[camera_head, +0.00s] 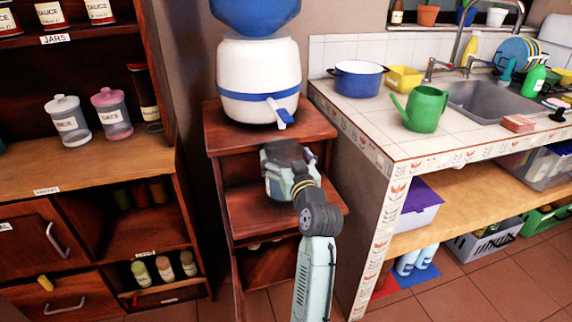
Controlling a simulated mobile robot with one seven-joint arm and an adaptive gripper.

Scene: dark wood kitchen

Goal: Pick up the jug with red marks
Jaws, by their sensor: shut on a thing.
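My gripper (284,154) is in front of the small dark wood stand, over its middle shelf and just below the white water dispenser's tap. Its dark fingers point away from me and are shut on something. I cannot make out a jug with red marks anywhere in this view. The stand's shelf (252,212) shows bare wood around the gripper.
The white dispenser (255,68) with a blue band sits on the stand, its tap (284,118) close above my gripper. At right, a tiled counter (385,135) holds a green watering can (424,110) and blue pot (358,80). Shelves with canisters (68,120) stand left.

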